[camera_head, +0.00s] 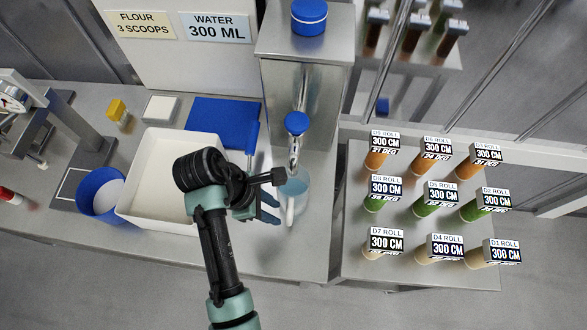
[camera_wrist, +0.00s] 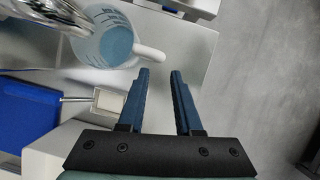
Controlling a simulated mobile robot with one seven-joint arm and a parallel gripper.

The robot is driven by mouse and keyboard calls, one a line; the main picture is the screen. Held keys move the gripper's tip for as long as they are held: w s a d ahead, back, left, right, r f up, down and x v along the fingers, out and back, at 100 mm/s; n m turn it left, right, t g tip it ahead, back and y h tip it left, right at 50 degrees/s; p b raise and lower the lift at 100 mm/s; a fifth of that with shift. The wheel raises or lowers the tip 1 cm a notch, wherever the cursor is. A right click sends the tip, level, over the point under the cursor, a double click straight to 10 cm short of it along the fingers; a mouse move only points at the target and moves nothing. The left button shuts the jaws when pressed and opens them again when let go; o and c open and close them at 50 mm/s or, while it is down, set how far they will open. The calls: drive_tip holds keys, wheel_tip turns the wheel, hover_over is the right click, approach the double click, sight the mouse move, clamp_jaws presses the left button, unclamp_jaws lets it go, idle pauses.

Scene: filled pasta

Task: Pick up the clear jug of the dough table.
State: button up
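The clear jug (camera_head: 299,186) stands on the metal table under the tap of the water dispenser, with bluish water in it. Its white handle (camera_head: 290,212) points toward the front. In the wrist view the jug (camera_wrist: 116,42) is at the upper left, and its handle (camera_wrist: 150,54) reaches right, just beyond my fingertips. My gripper (camera_head: 272,207) is beside the jug on its left in the head view. In the wrist view my gripper (camera_wrist: 160,72) has its two blue fingers apart with nothing between them. The handle lies ahead of the fingertips, slightly left.
The dispenser (camera_head: 300,100) with a blue-capped tap (camera_head: 297,123) stands behind the jug. A white bin (camera_head: 125,205), a blue tub (camera_head: 97,195) and a blue board (camera_head: 222,115) are to the left. A side table (camera_head: 350,265) with several labelled rolls is to the right.

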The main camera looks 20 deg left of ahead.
sight(289, 220)
drive_tip(key=p+x, duration=0.1)
drive_tip(key=x, duration=0.7)
drive_tip(key=shift+d+f, duration=0.2)
drive_tip(key=shift+f, duration=0.1)
clamp_jaws()
drive_tip(key=shift+w+r, duration=0.1)
idle(1.1)
